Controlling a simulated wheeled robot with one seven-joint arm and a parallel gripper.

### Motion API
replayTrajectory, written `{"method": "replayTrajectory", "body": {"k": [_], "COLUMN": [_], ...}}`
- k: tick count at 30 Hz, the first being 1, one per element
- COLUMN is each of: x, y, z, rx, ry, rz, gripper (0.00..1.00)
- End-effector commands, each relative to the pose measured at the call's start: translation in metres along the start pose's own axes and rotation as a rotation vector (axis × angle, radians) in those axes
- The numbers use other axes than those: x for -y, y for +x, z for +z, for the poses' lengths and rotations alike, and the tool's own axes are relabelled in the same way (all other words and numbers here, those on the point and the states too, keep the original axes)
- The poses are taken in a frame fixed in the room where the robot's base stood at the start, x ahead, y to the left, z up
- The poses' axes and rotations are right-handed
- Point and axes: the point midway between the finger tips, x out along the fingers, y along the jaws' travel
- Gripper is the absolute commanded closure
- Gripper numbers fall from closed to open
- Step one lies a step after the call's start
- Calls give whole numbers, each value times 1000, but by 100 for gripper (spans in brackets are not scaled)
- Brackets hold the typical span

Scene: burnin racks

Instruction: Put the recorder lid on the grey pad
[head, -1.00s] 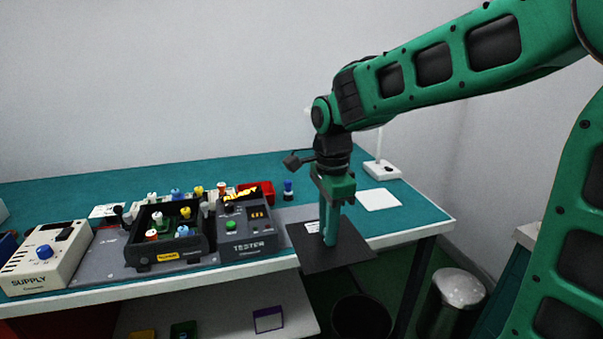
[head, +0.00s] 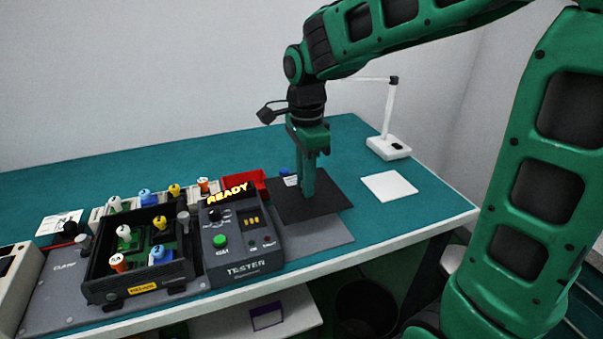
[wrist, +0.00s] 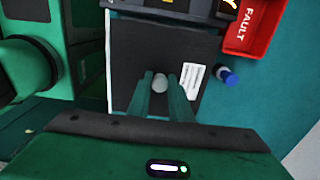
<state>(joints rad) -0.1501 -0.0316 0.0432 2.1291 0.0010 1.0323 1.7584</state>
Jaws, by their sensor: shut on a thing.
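The recorder lid is a thin, dark square plate (head: 290,207) with a white label. In the wrist view the lid (wrist: 135,65) shows a pale round knob near its middle. My gripper (head: 307,194) points down and is shut on this knob; its fingertips (wrist: 160,84) flank it in the wrist view. The grey pad (head: 312,241) lies on the bench right of the tester. The lid covers the pad's back part in the head view, and the pad's front part shows. The gap between lid and pad is hard to tell.
The tester (head: 240,240) stands close left of the lid, beside a black tray of coloured plugs (head: 140,277). A red fault bin (head: 243,181) and a blue-capped item (wrist: 228,75) are near the lid. A white square (head: 389,187) and lamp base (head: 388,147) are at right.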

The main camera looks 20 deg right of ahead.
Motion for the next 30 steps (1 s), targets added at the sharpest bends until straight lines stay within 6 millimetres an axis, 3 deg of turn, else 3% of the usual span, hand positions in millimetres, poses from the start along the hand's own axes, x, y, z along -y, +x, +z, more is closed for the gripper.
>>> {"method": "replayTrajectory", "body": {"k": [21, 30], "x": [-1, 0], "y": [68, 88], "z": [-4, -4], "rx": [-1, -1], "ry": [7, 7], "rz": [3, 1], "gripper": [100, 100]}}
